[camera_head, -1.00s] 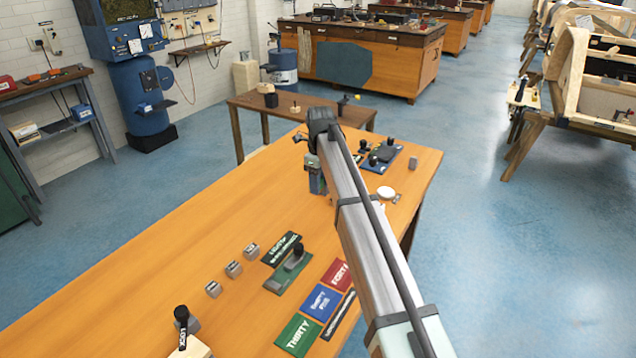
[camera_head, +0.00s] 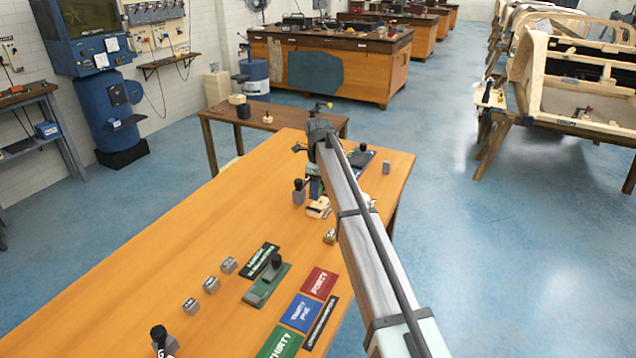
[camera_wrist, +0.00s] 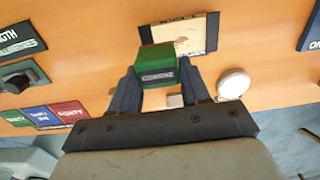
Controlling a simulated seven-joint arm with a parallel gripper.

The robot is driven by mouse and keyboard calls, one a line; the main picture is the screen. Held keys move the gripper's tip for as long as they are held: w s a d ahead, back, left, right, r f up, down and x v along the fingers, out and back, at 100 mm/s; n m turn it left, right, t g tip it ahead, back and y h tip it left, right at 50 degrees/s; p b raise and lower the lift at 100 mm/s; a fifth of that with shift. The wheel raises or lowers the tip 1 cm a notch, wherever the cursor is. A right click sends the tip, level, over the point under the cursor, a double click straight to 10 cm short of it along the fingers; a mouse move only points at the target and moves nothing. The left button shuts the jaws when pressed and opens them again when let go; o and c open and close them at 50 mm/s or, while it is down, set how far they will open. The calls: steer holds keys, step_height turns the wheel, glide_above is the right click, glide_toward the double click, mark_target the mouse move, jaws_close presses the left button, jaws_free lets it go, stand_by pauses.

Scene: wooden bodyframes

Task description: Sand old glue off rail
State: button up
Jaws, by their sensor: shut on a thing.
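My gripper (camera_wrist: 160,92) is shut on a green block (camera_wrist: 158,66) with a dark label; the lettering is too blurred to read surely. In the wrist view the block is in front of a dark-edged panel (camera_wrist: 203,38) with a pale wooden patch. I cannot tell whether the block touches it. In the head view my gripper (camera_head: 316,187) is over the far part of the workbench (camera_head: 150,260), largely hidden by my arm. A pale piece (camera_head: 318,207) lies beside it. I cannot single out the rail or any glue on it.
A white disc (camera_wrist: 234,84) lies right of the gripper. Red (camera_head: 319,283), blue (camera_head: 302,313) and green (camera_head: 279,344) cards lie nearer on the bench. A green board with a black knob (camera_head: 267,284) and small grey blocks (camera_head: 210,284) lie left of them.

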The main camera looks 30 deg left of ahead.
mark_target(326, 198)
steer(key=shift+f, duration=1.6)
steer(key=shift+w+f, duration=0.55)
steer(key=shift+f, duration=0.1)
steer(key=shift+c, duration=0.4)
steer(key=shift+w, duration=2.65)
steer(key=shift+s, duration=3.15)
steer(key=shift+s+r, duration=0.1)
steer(key=shift+r, duration=4)
